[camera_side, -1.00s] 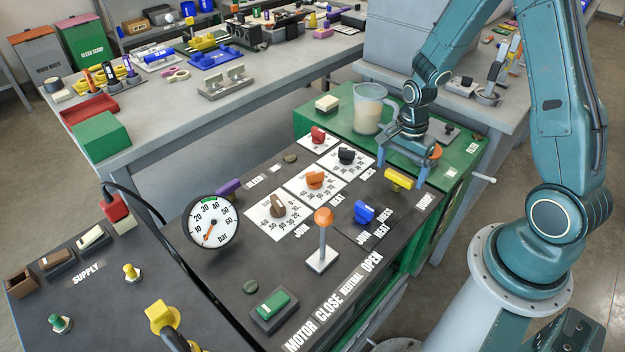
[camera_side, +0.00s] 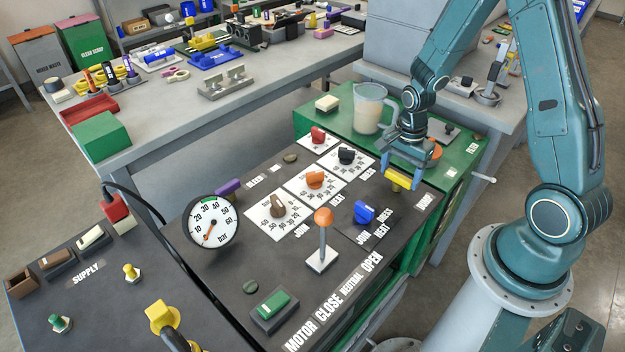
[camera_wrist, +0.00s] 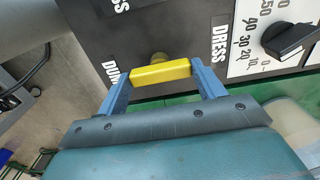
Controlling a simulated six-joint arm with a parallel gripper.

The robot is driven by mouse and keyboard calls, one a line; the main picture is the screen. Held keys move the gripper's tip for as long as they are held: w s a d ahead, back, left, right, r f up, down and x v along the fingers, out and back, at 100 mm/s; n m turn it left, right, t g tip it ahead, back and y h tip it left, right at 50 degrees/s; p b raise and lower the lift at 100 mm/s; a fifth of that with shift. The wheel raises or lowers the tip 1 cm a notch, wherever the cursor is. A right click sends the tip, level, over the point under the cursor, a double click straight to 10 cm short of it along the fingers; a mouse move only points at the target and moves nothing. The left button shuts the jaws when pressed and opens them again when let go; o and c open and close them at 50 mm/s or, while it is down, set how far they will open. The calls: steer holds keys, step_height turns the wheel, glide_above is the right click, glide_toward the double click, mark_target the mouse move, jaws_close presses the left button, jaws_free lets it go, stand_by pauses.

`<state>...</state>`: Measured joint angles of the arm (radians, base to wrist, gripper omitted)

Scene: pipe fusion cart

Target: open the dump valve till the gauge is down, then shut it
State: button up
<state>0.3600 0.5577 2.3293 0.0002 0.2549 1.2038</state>
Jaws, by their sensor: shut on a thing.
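The dump valve's yellow handle (camera_side: 398,182) is at the far right corner of the dark panel. My gripper (camera_side: 404,178) is down over it and shut on it. In the wrist view the yellow handle (camera_wrist: 160,73) spans between my two blue fingers (camera_wrist: 160,80), beside a partly hidden DUMP label (camera_wrist: 112,73). The round white gauge (camera_side: 211,224), marked in bar, stands on the panel's left side. Its orange needle points down and left, near the low end of the scale.
An orange-topped lever (camera_side: 323,240), a blue knob (camera_side: 364,212) and a black knob (camera_side: 347,155) stand on the same panel. A clear jug (camera_side: 368,108) stands on the green cabinet behind my gripper. The grey workbench (camera_side: 160,125) lies further back.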

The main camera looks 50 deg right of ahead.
steer(key=shift+n, duration=0.4)
steer(key=n, duration=1.2)
steer(key=shift+n, duration=0.3)
steer(key=n, duration=0.4)
steer(key=shift+n, duration=0.3)
steer(key=o, duration=1)
steer(key=shift+r, duration=0.1)
